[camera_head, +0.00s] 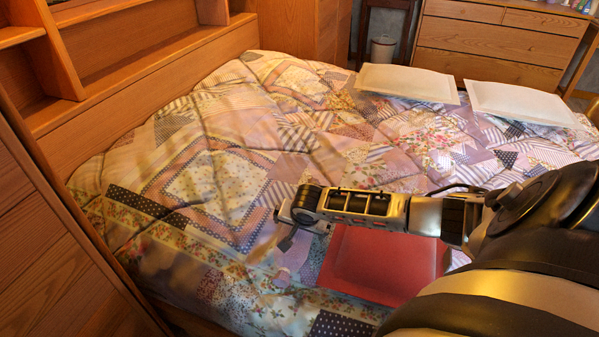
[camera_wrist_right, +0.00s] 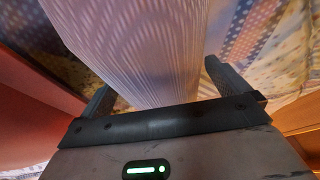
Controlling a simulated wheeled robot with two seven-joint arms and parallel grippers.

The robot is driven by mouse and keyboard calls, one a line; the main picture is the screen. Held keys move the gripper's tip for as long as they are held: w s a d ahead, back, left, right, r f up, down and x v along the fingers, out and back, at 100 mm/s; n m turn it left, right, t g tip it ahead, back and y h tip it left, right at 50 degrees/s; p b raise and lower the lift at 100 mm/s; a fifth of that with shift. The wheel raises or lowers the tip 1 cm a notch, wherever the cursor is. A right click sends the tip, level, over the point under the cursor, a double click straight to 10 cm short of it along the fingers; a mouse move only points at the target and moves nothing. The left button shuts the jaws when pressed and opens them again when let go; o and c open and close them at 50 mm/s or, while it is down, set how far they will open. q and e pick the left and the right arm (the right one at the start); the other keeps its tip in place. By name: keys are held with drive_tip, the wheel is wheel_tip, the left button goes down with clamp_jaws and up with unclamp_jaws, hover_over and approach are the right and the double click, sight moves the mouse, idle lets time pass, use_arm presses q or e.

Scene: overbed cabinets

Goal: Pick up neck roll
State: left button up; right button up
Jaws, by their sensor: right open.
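A pale ribbed form, apparently the neck roll (camera_wrist_right: 140,45), fills the space between the fingers in the right wrist view. My right gripper (camera_wrist_right: 158,78) is open around it, with one dark finger on each side. I cannot tell whether the fingers touch it. In the head view my right gripper (camera_head: 286,236) is low over the patchwork quilt, left of a red cushion. There the neck roll cannot be clearly picked out from the quilt's pattern. My left gripper is not in view.
The red cushion (camera_head: 385,265) lies under my right forearm. Two white pillows (camera_head: 408,84) (camera_head: 522,102) lie at the far right of the bed. A wooden headboard shelf (camera_head: 140,70) borders the bed on the left. The quilt's middle (camera_head: 220,185) is clear.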

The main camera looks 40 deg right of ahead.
drive_tip(key=c, duration=1.2)
drive_tip(key=shift+o, duration=0.2)
drive_tip(key=shift+r, duration=0.2)
